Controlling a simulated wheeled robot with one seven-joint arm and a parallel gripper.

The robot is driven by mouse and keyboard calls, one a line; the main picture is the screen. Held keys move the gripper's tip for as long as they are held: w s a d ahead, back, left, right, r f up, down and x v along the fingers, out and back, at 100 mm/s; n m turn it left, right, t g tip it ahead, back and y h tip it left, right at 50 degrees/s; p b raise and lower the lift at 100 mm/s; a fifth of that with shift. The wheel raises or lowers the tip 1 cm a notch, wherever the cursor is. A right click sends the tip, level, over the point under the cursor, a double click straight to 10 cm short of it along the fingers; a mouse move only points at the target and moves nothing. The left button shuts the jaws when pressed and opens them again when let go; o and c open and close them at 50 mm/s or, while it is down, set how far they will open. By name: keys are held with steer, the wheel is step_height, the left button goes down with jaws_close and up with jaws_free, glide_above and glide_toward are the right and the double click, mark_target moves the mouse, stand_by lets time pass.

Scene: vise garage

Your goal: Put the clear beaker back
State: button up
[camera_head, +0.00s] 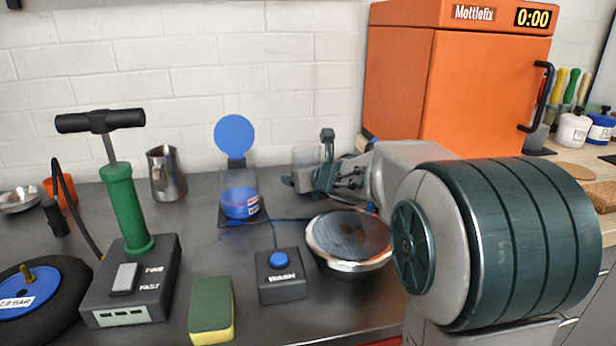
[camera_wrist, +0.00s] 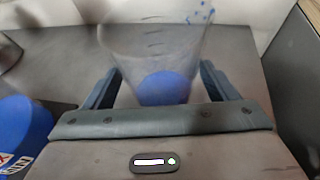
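The clear beaker (camera_head: 305,163) is above the back of the bench, between the fingers of my gripper (camera_head: 318,172).
A round metal-rimmed plate (camera_head: 348,240), a button box (camera_head: 281,275), a sponge (camera_head: 211,308), a green pump (camera_head: 128,210) and a steel jug (camera_head: 166,173) share the bench. An orange oven (camera_head: 450,90) stands behind.

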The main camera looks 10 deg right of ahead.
steer(key=shift+r, duration=0.25)
steer(key=shift+s+d+r+p, duration=0.15)
steer(key=shift+s+p, duration=0.15)
steer(key=shift+s, duration=0.05)
steer(key=p+v, duration=0.3)
steer(key=v, duration=0.7)
steer(key=shift+r, duration=0.1)
steer(key=shift+s, duration=0.55)
steer(key=shift+r, duration=0.1)
